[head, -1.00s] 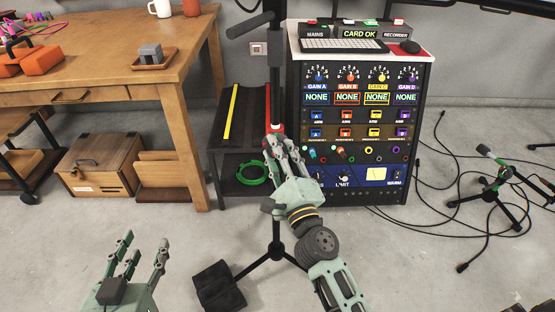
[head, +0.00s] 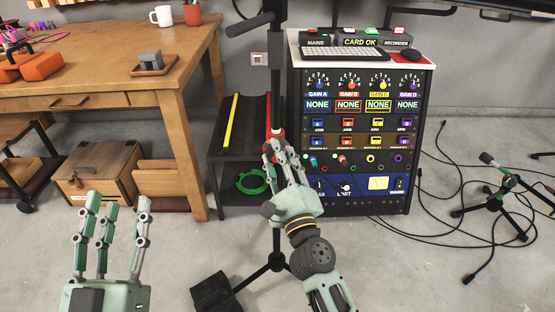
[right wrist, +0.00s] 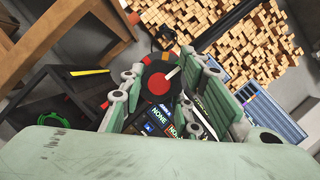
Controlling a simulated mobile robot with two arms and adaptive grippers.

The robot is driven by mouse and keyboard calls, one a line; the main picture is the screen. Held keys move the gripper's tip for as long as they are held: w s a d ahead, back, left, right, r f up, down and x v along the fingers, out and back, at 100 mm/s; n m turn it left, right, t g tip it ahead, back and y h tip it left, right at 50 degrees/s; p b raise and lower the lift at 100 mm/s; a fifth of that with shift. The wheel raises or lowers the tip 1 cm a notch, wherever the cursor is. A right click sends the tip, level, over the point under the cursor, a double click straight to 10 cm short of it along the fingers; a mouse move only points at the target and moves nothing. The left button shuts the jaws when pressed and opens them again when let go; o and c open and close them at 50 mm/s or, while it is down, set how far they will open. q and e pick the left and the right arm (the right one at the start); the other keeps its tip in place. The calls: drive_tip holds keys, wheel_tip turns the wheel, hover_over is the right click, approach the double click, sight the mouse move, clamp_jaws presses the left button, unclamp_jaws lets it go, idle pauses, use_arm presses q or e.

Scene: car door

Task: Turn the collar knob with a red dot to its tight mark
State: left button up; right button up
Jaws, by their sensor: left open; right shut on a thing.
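The collar knob (right wrist: 150,98) is dark with a round red dot (right wrist: 158,85) on its face and a white bar at its upper right, in the right wrist view. It sits on the column of a black tripod stand (head: 275,75). In the head view a small red part (head: 276,132) shows there, just above my right fingertips. My right gripper (head: 274,149) is shut on the knob, with fingers on both sides of it. The tight mark cannot be made out. My left gripper (head: 110,208) is open and empty at the lower left, fingers pointing up.
A rack with gain knobs (head: 365,95) stands right behind the stand. A wooden workbench (head: 120,70) is at the left, with a wooden crate (head: 95,172) below. A low black shelf (head: 237,145) holds a green coil. Cables and small tripods (head: 495,195) lie on the right floor.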

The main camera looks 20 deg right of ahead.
drive_tip(key=shift+a+f, duration=0.3)
drive_tip(key=shift+f, duration=0.1)
drive_tip(key=o, duration=1.1)
drive_tip(key=shift+c, duration=0.2)
drive_tip(key=shift+r, duration=0.1)
drive_tip(key=shift+d+r, duration=0.1)
drive_tip(key=shift+r, duration=0.1)
wheel_tip(320, 180, up, 8)
drive_tip(key=shift+r, duration=0.9)
